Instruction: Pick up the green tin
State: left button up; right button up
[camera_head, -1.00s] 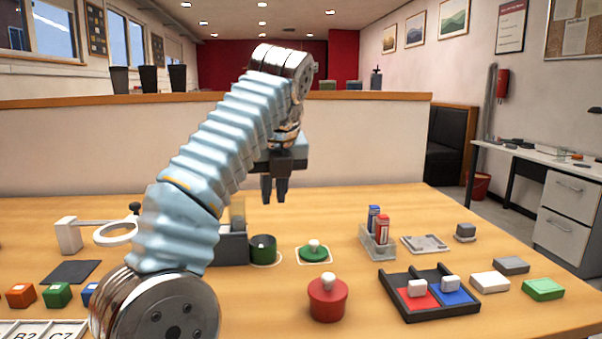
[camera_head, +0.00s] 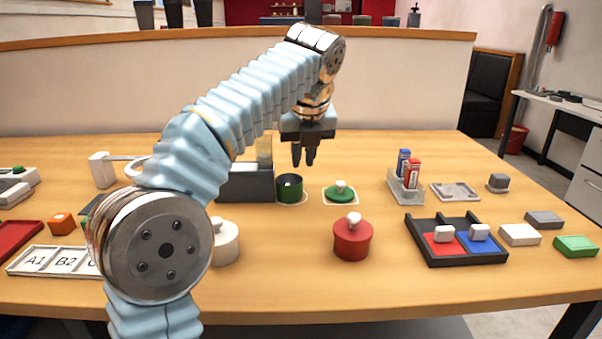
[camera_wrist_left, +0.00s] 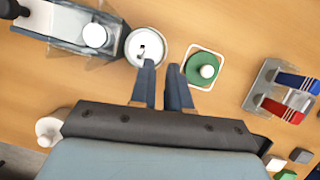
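The green tin (camera_head: 290,187) stands open on a pale mat in the middle of the table. In the left wrist view a round, pale-rimmed opening, seemingly this tin (camera_wrist_left: 147,47), lies just beyond the fingertips. Its green lid (camera_head: 340,188) with a white knob lies on a white-edged square to its right; the lid also shows in the left wrist view (camera_wrist_left: 201,71). My left gripper (camera_head: 303,158) hangs fingers-down above and behind the tin in the head view. Its fingers (camera_wrist_left: 163,66) are apart with nothing between them. My right gripper is not in view.
A grey box-like device (camera_head: 245,183) stands close left of the tin. A red lidded tin (camera_head: 352,240) and a cream one (camera_head: 224,245) stand nearer the front. A holder (camera_head: 404,188) with blue and red items and a black tray (camera_head: 458,258) are to the right.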

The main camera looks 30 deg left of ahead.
aim_at(301, 195)
pick_arm(q)
jog(key=shift+x, duration=3.2)
grip_shut()
